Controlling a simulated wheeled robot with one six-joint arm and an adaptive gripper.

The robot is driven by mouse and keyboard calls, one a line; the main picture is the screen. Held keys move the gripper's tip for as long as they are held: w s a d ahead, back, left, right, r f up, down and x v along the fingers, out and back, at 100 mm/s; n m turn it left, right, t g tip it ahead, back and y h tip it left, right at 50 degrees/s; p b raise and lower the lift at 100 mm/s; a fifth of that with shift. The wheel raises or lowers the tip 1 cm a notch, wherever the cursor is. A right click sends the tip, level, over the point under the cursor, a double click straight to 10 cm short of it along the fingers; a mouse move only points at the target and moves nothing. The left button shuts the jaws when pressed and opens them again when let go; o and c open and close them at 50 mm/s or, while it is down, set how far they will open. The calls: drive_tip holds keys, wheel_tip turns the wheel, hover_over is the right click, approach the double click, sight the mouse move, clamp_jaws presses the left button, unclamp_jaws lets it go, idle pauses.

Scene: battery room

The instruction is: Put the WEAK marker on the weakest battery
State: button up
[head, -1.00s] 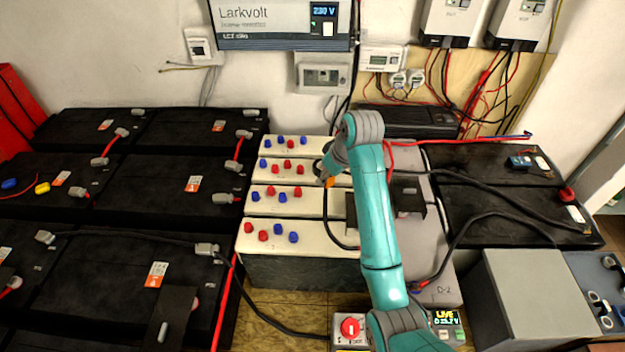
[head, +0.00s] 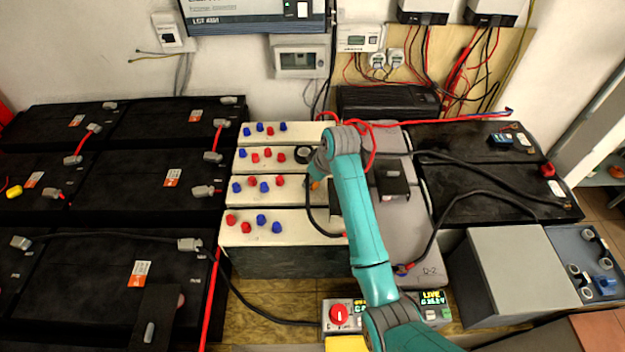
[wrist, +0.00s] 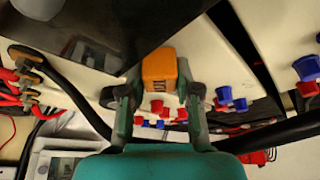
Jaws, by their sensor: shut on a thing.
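My gripper (wrist: 160,95) is shut on an orange block (wrist: 159,68), held between both fingers in the wrist view. No lettering shows on it, so I cannot tell whether it is the WEAK marker. Several of these batteries stand in rows, the front one (head: 295,228) nearest me, with red and blue caps on top. I cannot tell which is weakest, nor whether the block touches a battery.
A black ring (head: 303,155) lies on a white top near my gripper. Black cables loop beside my arm. A tester with a LIVE display (head: 432,298) and a red-knob box (head: 340,314) stand in front. Large black batteries (head: 140,190) fill the left; a grey box (head: 510,272) stands right.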

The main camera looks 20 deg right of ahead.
drive_tip(key=shift+f, duration=0.2)
drive_tip(key=o, duration=0.9)
drive_tip(key=shift+r, duration=0.1)
drive_tip(key=v, duration=1.2)
